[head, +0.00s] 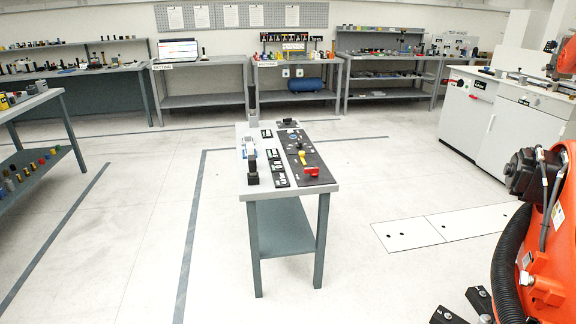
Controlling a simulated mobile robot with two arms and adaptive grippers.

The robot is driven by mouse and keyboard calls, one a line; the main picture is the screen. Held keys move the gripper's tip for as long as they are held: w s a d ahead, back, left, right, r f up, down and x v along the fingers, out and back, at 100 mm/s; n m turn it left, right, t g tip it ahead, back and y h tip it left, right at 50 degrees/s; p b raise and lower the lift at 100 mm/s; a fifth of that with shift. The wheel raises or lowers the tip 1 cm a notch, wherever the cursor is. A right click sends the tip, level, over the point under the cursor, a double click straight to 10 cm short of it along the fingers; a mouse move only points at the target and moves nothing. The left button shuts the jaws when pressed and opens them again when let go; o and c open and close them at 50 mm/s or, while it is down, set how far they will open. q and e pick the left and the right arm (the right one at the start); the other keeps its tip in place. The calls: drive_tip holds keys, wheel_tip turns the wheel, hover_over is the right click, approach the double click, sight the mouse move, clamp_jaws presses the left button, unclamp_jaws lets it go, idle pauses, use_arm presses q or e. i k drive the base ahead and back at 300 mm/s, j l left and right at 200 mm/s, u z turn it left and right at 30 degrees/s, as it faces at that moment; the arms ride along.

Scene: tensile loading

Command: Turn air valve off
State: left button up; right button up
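I cannot tell for sure which thing is the air valve. A small red part (311,171) and a yellow part (301,157) sit on a dark panel on the narrow table (285,190) in the middle. A blue tank (306,85) lies on the lower shelf of a back bench. All are too small to read a valve position. Neither of my grippers is in view.
Benches line the back wall, one with a laptop (178,49). A shelf table (40,160) stands at the left. A large orange machine (555,250) with a black hose fills the lower right; I cannot tell whether it is mine. The floor around the middle table is clear.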

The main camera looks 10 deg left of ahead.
sight(314, 171)
drive_tip(key=l+u, duration=0.3)
drive_tip(key=l, duration=0.6)
drive_tip(key=l+u, duration=0.35)
drive_tip(key=l, duration=0.55)
drive_tip(key=i+z, duration=0.1)
drive_tip(key=i, duration=0.35)
drive_tip(key=i+j+z, duration=0.1)
drive_tip(key=i, duration=0.4)
drive_tip(key=i+j+z, duration=0.1)
drive_tip(key=i, duration=0.35)
